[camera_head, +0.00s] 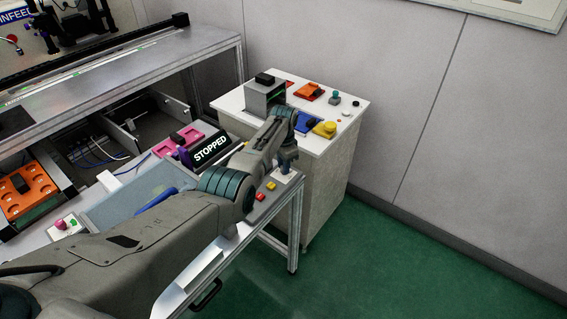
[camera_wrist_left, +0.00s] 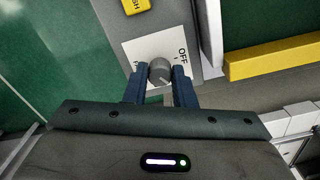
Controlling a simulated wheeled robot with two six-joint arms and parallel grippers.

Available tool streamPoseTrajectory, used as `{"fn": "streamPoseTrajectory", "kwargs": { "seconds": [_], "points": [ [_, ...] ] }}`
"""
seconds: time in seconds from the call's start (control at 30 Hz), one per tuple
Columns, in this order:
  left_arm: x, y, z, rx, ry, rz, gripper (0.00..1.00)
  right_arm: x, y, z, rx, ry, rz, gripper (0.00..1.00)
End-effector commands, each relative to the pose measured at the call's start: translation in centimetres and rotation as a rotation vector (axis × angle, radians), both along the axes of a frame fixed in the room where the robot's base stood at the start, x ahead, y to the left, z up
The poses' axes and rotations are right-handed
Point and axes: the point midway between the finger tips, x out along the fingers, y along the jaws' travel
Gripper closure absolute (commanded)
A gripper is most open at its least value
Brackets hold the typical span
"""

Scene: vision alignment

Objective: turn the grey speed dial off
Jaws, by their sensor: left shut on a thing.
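The grey speed dial (camera_wrist_left: 160,71) is a round knob on a white label plate (camera_wrist_left: 136,49) in the left wrist view. The word OFF is printed on the plate to the dial's upper right. My left gripper (camera_wrist_left: 159,76) is shut on the dial, with one blue finger on each side of it. In the head view my left gripper (camera_head: 286,158) is at the right end of the bench, over a small white plate, and the arm hides much of the panel. The dial itself is hard to make out there. My right gripper is in neither view.
A black display reading STOPPED (camera_head: 210,148) stands left of my arm. Yellow and red buttons (camera_head: 266,191) lie near the dial. A white cabinet (camera_head: 329,155) with several coloured parts on top stands behind. Green floor (camera_head: 380,260) is clear at the right.

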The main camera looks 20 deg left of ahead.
Motion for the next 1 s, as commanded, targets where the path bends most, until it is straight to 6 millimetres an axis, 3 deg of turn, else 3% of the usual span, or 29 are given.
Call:
{"fn": "streamPoseTrajectory", "kwargs": {
  "seconds": [0.7,1.0],
  "points": [
    [0.05,-0.02,0.15,0.0,-0.001,0.667,1.0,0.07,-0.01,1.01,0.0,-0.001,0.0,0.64],
    [0.03,-0.04,0.12,0.001,-0.001,0.868,1.0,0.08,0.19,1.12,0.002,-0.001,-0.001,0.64]
  ]
}}
